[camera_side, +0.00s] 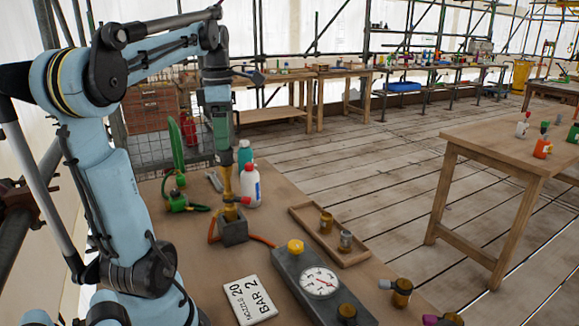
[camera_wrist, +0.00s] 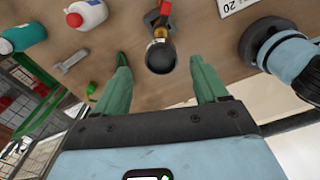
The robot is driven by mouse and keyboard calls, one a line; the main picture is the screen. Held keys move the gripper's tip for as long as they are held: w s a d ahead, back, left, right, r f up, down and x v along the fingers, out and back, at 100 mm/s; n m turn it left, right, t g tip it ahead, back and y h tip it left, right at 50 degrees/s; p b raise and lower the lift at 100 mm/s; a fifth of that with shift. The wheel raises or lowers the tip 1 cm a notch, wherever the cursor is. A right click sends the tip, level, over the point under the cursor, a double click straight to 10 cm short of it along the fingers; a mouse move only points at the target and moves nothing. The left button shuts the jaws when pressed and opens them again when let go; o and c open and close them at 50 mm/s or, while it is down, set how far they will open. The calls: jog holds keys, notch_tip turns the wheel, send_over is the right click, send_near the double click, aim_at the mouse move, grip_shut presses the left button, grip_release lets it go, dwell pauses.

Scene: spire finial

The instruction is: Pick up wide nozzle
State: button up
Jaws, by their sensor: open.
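An upright brass fitting (camera_side: 228,182) stands at a dark block (camera_side: 235,230) on the near bench, with an orange hose beside it. In the wrist view, a brass piece with a dark round end (camera_wrist: 160,57) shows ahead of and between my fingers. My gripper (camera_wrist: 163,88) is open, its two green fingers apart on either side of that piece; no contact is visible. In the side view my gripper hangs directly above the block. I cannot tell which piece is the wide nozzle.
A white bottle (camera_side: 250,188) and teal bottle (camera_side: 244,152) stand behind the block. A gauge box (camera_side: 288,268) with a yellow knob and a sign card (camera_side: 248,300) lie in front. A wrench (camera_wrist: 73,60) lies left of my fingers. A brass fitting (camera_side: 402,292) stands at right.

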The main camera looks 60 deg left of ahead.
aim_at(224, 155)
jog(key=shift+s+d+f, duration=0.1)
jog(key=shift+f, duration=2.8)
jog(key=c, duration=1.3)
jog(key=shift+o, duration=0.2)
